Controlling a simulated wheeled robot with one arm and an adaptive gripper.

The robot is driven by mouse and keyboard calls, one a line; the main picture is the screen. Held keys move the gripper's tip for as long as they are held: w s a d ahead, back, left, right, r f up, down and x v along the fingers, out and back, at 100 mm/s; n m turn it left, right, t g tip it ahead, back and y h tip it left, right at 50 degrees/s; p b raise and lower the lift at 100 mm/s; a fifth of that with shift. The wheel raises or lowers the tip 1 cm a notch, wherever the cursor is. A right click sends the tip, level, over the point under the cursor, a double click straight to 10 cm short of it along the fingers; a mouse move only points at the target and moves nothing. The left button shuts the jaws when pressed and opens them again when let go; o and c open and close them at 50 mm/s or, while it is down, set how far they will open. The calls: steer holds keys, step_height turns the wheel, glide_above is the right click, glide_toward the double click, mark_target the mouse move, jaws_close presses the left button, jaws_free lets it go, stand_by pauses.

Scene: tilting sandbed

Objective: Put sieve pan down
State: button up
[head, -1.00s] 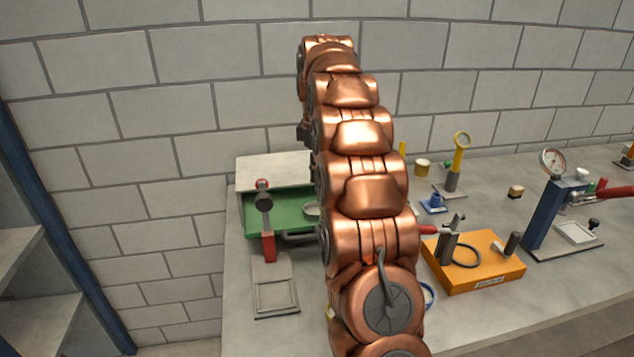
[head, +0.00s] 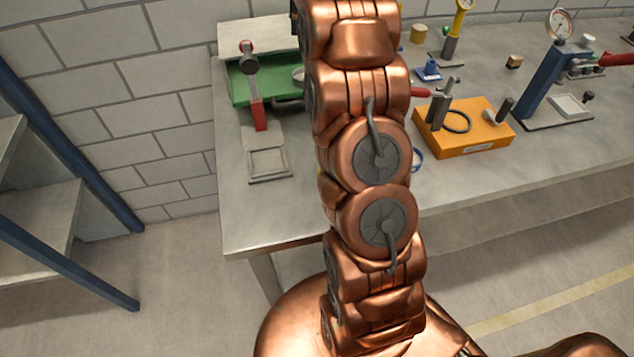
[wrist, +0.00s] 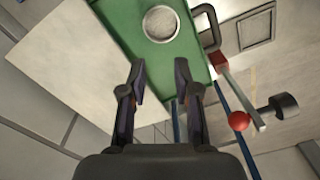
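A round, shallow pan with a metal rim and pale contents, which looks like the sieve pan (wrist: 161,22), lies on the green sandbed tray (wrist: 118,12) in the wrist view. In the head view only a sliver of the pan (head: 298,75) shows beside my arm, and the green tray (head: 240,90) is partly hidden. My gripper (wrist: 160,72) is open in the wrist view, with nothing between its fingers. It is apart from the pan, which appears beyond the fingertips. My arm hides the gripper in the head view.
An orange block (head: 465,130) and a blue gauge press (head: 543,82) stand right. The bench front (head: 240,215) is clear at left.

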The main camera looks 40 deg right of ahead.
steer(key=s+a+f+m, duration=0.2)
steer(key=s+a+m, duration=0.2)
steer(key=s+a, duration=1.15)
steer(key=s+a+f+m+g, duration=0.1)
steer(key=s+a+f, duration=0.3)
steer(key=s, duration=0.7)
steer(key=s+a+f+m, duration=0.3)
steer(key=s+f, duration=0.3)
steer(key=s, duration=0.5)
steer(key=shift+s+a+f+m+g, duration=0.3)
steer(key=shift+a+g, duration=0.1)
steer(key=shift+a, duration=0.15)
